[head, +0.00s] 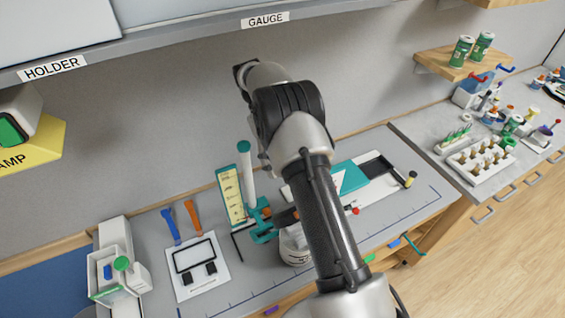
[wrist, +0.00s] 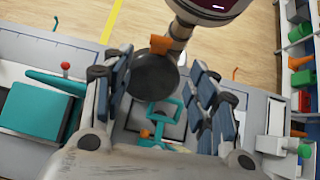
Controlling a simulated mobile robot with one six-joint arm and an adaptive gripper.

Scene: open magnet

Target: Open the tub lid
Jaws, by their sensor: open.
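The white tub (head: 294,250) stands on the bench in the head view, partly hidden behind my arm. In the wrist view a dark round disc (wrist: 153,78) with an orange tab (wrist: 160,44) shows between my fingers; it looks like the tub's lid from above. My gripper (wrist: 160,82) is open, with one blue-padded finger on each side of the disc in the picture. I see no contact, and cannot tell the height gap. In the head view the gripper is hidden behind my arm.
A teal stand (head: 263,228) is close left of the tub; it also shows in the wrist view (wrist: 160,115). A teal plate (head: 350,178) lies right.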

